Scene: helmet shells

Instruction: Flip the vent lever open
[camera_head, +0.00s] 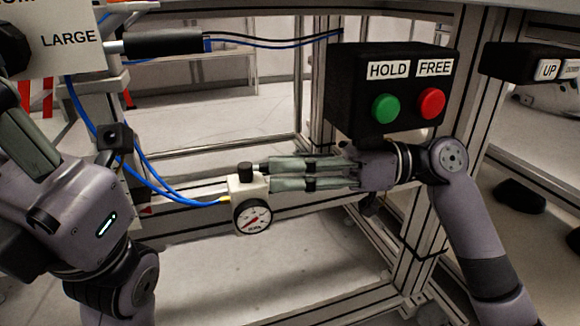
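A pale valve block (238,187) is mounted on the frame rail, with a round pressure gauge (252,216) below it and a black knob (245,169) on top. A short dark piece (258,167) sticks out to the right of the knob; it may be the vent lever, but it is too small to be sure. My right gripper (269,176) points left, its grey-green fingertips right beside the block and this dark piece. I cannot tell whether they touch or grip it. My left gripper (30,130) is at the left edge, partly cut off.
A black box with a green button (385,108) marked HOLD and a red button (431,103) marked FREE hangs above my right gripper. A blue hose (185,200) runs into the block from the left. Metal frame posts (318,90) stand behind. The floor below is open.

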